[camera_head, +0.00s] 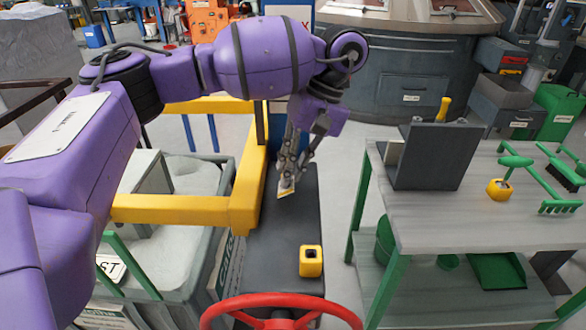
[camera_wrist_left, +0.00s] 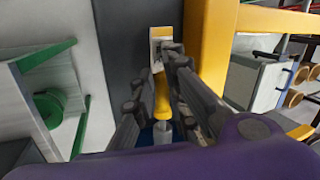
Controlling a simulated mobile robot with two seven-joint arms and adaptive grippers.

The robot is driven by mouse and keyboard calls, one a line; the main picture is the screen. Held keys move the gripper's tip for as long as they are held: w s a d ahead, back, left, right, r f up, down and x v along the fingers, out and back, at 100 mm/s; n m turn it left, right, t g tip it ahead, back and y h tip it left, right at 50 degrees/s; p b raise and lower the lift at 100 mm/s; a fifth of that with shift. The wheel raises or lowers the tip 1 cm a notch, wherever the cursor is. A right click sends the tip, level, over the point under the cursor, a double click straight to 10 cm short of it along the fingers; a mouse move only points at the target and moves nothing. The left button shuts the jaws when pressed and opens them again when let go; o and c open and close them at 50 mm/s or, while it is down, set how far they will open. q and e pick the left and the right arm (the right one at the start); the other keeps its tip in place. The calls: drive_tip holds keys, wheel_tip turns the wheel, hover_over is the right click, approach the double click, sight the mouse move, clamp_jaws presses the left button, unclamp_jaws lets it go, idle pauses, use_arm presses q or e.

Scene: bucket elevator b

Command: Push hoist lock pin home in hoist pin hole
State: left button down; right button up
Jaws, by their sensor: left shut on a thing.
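My left gripper (camera_head: 289,178) hangs over the dark upright panel, beside the yellow frame. In the left wrist view its fingers (camera_wrist_left: 168,75) are closed around a yellow-handled piece (camera_wrist_left: 161,98), which I take to be the hoist lock pin. A grey metal part of it shows nearest the wrist. A small pale plate (camera_wrist_left: 160,42) shows just beyond the fingertips; it also shows at the fingertips in the head view (camera_head: 286,187). I cannot tell whether the plate belongs to the pin or to the panel. I cannot make out the hoist pin hole. My right gripper is out of view.
The yellow frame (camera_head: 185,208) stands close to the left of the gripper. A yellow block with a dark opening (camera_head: 311,260) sits lower on the dark panel (camera_head: 262,268), above a red handwheel (camera_head: 280,302). A grey table (camera_head: 425,215) with a dark box (camera_head: 433,158) stands right.

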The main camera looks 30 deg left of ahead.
use_arm(q)
drive_tip(key=shift+w+a, duration=0.25)
drive_tip(key=shift+w, duration=0.25)
drive_tip(key=shift+w+a, duration=0.2)
drive_tip(key=shift+w, duration=0.25)
drive_tip(key=c, duration=1.7)
unclamp_jaws()
drive_tip(key=shift+o, duration=0.2)
drive_tip(key=v, duration=1.2)
